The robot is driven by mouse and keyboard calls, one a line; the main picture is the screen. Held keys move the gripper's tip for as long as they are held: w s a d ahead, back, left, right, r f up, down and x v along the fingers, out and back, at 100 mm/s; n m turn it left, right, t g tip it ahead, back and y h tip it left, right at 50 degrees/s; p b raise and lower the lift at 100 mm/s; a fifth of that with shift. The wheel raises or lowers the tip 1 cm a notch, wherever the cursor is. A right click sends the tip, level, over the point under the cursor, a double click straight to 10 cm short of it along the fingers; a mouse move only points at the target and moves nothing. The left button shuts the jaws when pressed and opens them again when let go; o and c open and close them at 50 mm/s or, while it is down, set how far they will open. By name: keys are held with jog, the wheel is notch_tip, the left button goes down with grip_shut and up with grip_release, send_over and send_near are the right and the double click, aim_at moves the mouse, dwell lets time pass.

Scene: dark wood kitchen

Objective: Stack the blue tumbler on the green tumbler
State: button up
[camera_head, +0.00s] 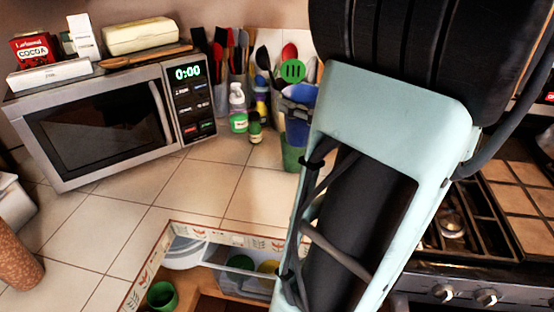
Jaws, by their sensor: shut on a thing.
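The blue tumbler (297,133) stands out just left of my pale arm, over the counter. My gripper (298,112) is at its upper part and is shut on it; the arm hides much of the fingers. The green tumbler (290,154) is directly below the blue one, on the tiled counter. The blue tumbler's lower end overlaps the green tumbler's top in this view. I cannot tell whether it rests in it or hangs just above it. My arm covers the right side of both.
A microwave (100,122) stands at the left with boxes on top. Bottles (238,110) and utensil holders are behind the tumblers. An open drawer below holds a green cup (162,296) and a clear bin (238,283). A gas stove (455,225) is at right. Tiles left of the tumblers are clear.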

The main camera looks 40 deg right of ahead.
jog(key=shift+w+d+f, duration=0.1)
jog(key=shift+w+d, duration=0.1)
jog(key=shift+w, duration=0.2)
jog(key=w+d+f+b, duration=0.1)
jog(key=w+d+f, duration=0.7)
jog(key=w+f, duration=0.2)
jog(key=shift+d+f+b, duration=0.35)
jog(key=shift+d+f, duration=0.05)
jog(key=shift+f, duration=0.9)
jog(key=shift+f, duration=0.1)
jog(key=shift+a+f+b, duration=0.1)
jog(key=shift+f+b, duration=0.2)
jog(key=shift+f, duration=0.2)
jog(key=o, duration=1.2)
jog(key=shift+f, duration=0.15)
jog(key=shift+c, duration=0.2)
